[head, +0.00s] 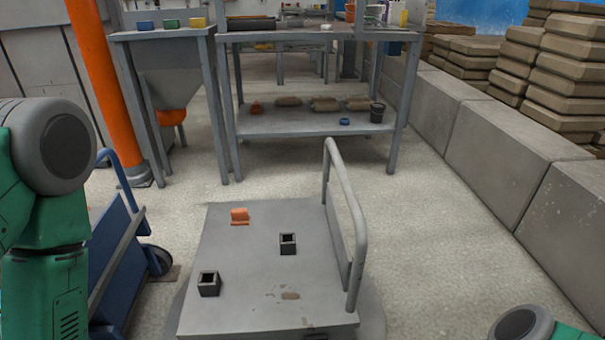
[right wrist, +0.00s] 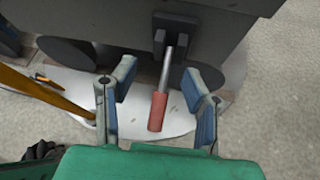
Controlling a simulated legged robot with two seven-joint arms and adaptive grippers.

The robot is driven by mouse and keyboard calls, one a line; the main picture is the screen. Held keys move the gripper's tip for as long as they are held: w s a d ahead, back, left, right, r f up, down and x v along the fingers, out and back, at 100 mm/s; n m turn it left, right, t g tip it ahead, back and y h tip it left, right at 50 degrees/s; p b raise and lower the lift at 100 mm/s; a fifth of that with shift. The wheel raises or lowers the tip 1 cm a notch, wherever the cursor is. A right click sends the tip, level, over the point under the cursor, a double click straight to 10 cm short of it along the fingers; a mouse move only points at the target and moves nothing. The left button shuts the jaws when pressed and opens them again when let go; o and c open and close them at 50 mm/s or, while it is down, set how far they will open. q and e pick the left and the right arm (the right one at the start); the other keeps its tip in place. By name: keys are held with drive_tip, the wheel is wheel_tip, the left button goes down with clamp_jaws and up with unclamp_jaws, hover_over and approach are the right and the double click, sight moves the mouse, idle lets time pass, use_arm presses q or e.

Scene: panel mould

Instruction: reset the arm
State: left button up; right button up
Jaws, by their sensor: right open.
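My right gripper (right wrist: 158,80) shows in the right wrist view with its two blue-padded fingers spread wide apart. Between them in the picture is a red handle (right wrist: 157,112) on a metal rod, which comes from a dark bracket (right wrist: 172,40) on a grey body. I see no finger touching the handle, and cannot tell the depth between them. In the head view, a rounded part of my right arm (head: 522,324) shows at the bottom right corner. My green left arm (head: 45,220) stands at the left edge, and its gripper is out of view.
A grey platform cart (head: 250,303) with a tall rail stands ahead, bearing an orange piece (head: 239,216) and two dark square blocks (head: 288,243). A blue hand truck (head: 115,250) is at left. A grey workbench (head: 300,122) stands behind. Floor right of the cart is clear.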

drive_tip(key=s+r+n+g+y, duration=0.35)
drive_tip(key=s+n+g, duration=0.5)
drive_tip(key=n, duration=1.15)
drive_tip(key=s+d+r+n+g+h, duration=0.1)
drive_tip(key=s+d+r+n+h, duration=0.25)
drive_tip(key=d+n, duration=0.55)
drive_tip(key=s+d+r+n+g+h, duration=0.2)
drive_tip(key=s+d+r+n, duration=0.3)
drive_tip(key=d, duration=0.6)
wheel_tip(320, 180, up, 15)
drive_tip(key=d+n+p, duration=0.1)
drive_tip(key=n+p, duration=0.1)
drive_tip(key=p, duration=1.3)
drive_tip(key=shift+s+d+h, duration=0.35)
drive_tip(key=shift+s+h, duration=0.05)
drive_tip(key=shift+s, duration=0.05)
drive_tip(key=shift+w, duration=0.1)
